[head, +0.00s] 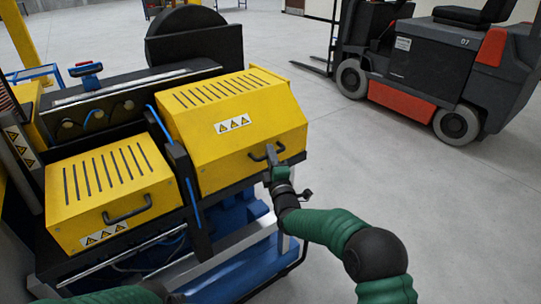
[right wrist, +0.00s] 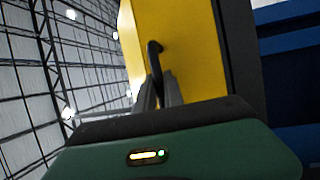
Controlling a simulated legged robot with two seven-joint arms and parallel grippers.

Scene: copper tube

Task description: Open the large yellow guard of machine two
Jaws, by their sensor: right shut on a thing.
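The large yellow guard (head: 225,123) has slots on top and warning triangles on its front. It looks down over the machine. Its black handle (head: 268,153) is at the lower right of the front face; it also shows in the right wrist view (right wrist: 154,52). My right gripper (head: 274,170) is shut on this handle, with a finger on each side of its lower part in the right wrist view (right wrist: 158,92). A smaller yellow guard (head: 108,193) with its own black handle sits to the left. Part of my left arm shows at the bottom left; its gripper is not visible.
The machine has a blue base (head: 222,262) and a dark wheel-like part (head: 192,42) behind the large guard. A black and red forklift (head: 445,70) stands at the back right. The grey floor (head: 455,215) to the right is clear.

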